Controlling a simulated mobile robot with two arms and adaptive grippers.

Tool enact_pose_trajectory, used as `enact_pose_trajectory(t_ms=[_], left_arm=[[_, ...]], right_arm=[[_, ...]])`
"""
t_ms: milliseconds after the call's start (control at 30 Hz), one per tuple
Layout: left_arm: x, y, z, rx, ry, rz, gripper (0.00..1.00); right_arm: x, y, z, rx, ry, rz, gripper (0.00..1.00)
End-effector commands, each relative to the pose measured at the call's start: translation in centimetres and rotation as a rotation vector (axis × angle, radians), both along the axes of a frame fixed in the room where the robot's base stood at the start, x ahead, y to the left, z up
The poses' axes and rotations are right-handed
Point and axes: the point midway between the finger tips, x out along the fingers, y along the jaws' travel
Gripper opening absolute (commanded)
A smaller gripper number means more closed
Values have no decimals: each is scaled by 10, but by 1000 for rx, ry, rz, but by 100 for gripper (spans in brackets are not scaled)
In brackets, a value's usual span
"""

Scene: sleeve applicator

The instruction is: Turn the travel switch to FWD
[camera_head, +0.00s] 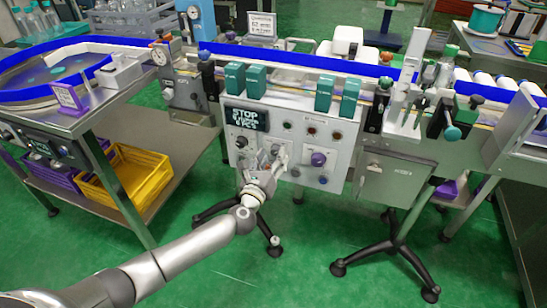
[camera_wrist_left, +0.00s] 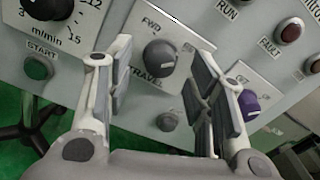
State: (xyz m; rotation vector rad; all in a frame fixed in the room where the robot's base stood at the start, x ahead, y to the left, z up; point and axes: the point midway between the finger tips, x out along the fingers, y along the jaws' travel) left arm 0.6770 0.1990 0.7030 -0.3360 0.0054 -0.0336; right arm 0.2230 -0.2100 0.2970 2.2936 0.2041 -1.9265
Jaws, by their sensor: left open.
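The travel switch (camera_wrist_left: 160,57) is a round dark grey knob on a pale plate, with FWD printed at its upper left and TRAVEL below left. Its exact pointer position is too small to tell. My left gripper (camera_head: 270,154) is at the front of the control panel (camera_head: 335,170), and hides the travel switch in the head view. In the left wrist view the left gripper (camera_wrist_left: 162,72) is open, with one finger on each side of the knob and gaps between. Contact with the panel cannot be told. My right gripper is not in view.
A purple knob (camera_wrist_left: 248,103) sits close to the right finger. A green START button (camera_wrist_left: 38,68) and a m/min dial (camera_wrist_left: 47,8) are on the left. A grey button (camera_wrist_left: 167,121) is below the switch. The display (camera_head: 246,116) reads STOP. Red FAULT button (camera_wrist_left: 291,30) is upper right.

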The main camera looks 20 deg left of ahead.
Motion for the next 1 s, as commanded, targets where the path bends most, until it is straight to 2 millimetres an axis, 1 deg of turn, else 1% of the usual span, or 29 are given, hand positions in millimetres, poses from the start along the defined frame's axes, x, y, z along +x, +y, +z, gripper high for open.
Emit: enact_pose_trajectory(t_ms=[33,133,467,833,1000], left_arm=[[5,0,-1,0,0,0,49],[12,-1,-1,0,1,0,49],[15,-1,0,-1,2,-2,49],[15,-1,0,-1,1,0,4],[15,-1,-1,-10,2,-1,4]], right_arm=[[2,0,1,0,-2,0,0],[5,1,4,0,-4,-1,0],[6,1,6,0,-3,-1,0],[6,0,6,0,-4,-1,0],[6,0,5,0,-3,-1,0]])
